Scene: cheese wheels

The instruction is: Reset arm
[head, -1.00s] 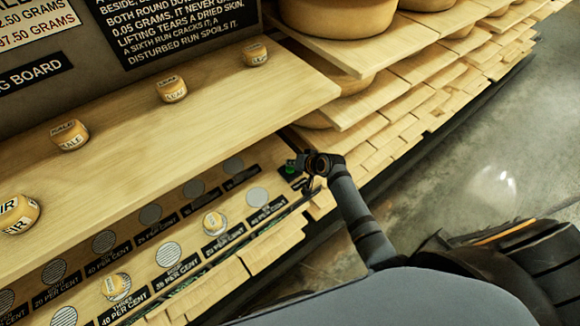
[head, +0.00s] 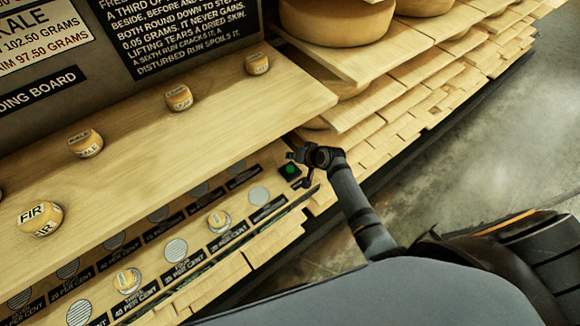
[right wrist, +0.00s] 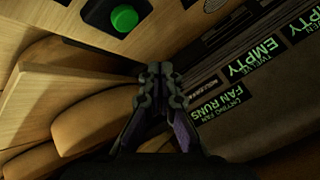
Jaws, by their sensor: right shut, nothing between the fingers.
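My right arm reaches in from the lower right of the head view. Its gripper (head: 300,162) is beside the right end of the lower labelled board, near a green button (head: 289,170). In the right wrist view the gripper (right wrist: 160,75) is shut with nothing between its fingers. The green button (right wrist: 124,18) shows there on a dark plate, up and left of the fingertips and apart from them. My left gripper is not in view.
Small labelled cheeses, such as the FIR one (head: 40,218), stand on the upper wooden shelf (head: 215,130). The lower board has grey discs (head: 174,250), two bearing small cheeses (head: 127,281). Large cheese wheels (head: 335,18) fill racks behind. Floor (head: 480,120) at right is clear.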

